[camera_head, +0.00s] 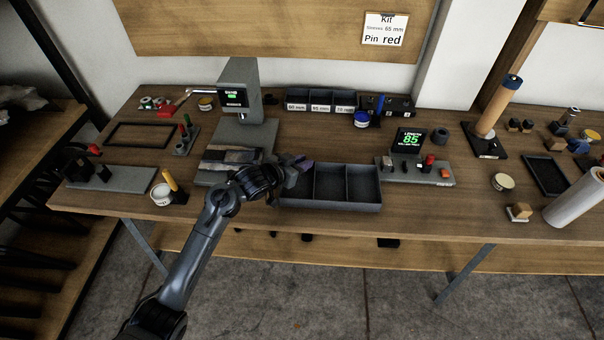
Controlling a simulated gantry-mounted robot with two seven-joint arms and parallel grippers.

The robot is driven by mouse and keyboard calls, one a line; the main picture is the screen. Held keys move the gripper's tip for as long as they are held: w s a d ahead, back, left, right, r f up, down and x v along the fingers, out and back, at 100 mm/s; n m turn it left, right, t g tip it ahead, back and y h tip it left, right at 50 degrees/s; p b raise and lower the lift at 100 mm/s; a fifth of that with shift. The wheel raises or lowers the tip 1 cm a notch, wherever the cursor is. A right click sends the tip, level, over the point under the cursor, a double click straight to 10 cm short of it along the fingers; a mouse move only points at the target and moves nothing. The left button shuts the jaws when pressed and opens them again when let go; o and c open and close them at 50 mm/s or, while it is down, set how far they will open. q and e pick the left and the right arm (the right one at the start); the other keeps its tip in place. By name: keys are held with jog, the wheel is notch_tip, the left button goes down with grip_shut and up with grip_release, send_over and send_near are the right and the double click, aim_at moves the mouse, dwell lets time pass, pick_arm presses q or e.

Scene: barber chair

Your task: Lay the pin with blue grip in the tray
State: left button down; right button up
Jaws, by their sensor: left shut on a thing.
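My left gripper (292,172) is over the left compartment of the dark three-compartment tray (331,206), close to its left wall. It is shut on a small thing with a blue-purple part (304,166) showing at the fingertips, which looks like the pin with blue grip. The pin's shaft is hidden by the fingers or too small to make out. I cannot tell whether the pin touches the tray. The tray's middle and right compartments look empty. My right gripper is not in view.
A grey press (243,95) stands behind my left gripper. A length gauge reading 85 (409,141) is right of the tray. Labelled bins (320,101) and a blue-lidded jar (361,119) are behind.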

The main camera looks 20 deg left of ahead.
pick_arm(q)
jog(key=shift+f+b, duration=0.75)
jog(key=shift+f, duration=1.25)
jog(key=shift+f, duration=0.15)
jog(key=c, duration=1.3)
grip_release()
